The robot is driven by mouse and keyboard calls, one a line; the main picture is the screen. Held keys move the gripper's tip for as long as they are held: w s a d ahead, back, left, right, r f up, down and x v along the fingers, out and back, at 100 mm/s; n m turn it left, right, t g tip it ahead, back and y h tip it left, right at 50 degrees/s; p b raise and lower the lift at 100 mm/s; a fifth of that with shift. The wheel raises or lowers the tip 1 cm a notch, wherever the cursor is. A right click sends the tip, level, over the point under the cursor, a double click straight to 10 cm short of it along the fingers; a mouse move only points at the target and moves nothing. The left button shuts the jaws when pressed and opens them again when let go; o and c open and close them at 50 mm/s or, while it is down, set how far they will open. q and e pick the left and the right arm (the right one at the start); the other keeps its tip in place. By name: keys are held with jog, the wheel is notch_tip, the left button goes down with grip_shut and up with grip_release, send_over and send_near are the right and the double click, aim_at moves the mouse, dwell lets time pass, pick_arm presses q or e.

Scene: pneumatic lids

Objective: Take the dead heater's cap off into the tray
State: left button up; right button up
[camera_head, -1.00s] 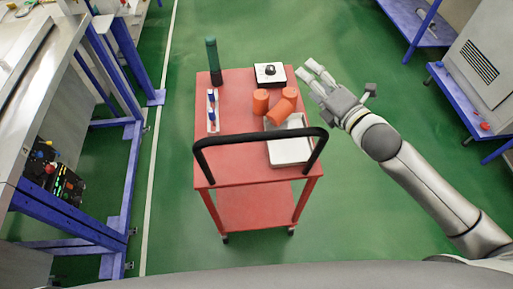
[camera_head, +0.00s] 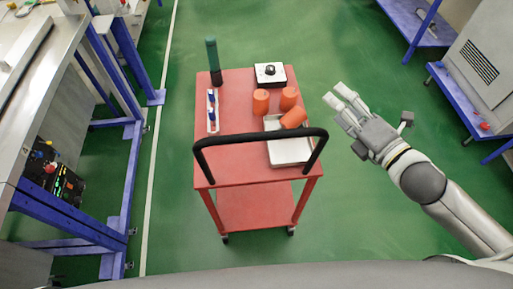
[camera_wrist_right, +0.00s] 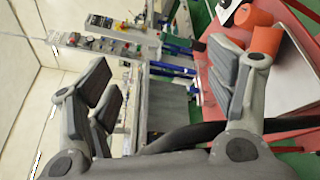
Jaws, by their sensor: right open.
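A red cart holds two upright orange cylinders, one at the left (camera_head: 260,103) and one at the right (camera_head: 289,96). A third orange piece (camera_head: 293,118) lies tilted at the far end of the white tray (camera_head: 291,152); I cannot tell whether it rests fully inside. Which piece is the dead heater's cap is not clear. My right gripper (camera_head: 338,95) is open and empty, off the cart's right side, apart from the orange pieces. In the right wrist view, its spread fingers (camera_wrist_right: 165,88) have nothing between them, with orange pieces (camera_wrist_right: 264,42) beyond. My left gripper is not in view.
On the red cart (camera_head: 233,155) stand a white box with a black knob (camera_head: 270,74), a green cylinder (camera_head: 213,58) and a white rack with blue parts (camera_head: 212,112). A black handle (camera_head: 262,138) arches over the near end.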

jog(key=shift+v, duration=0.8)
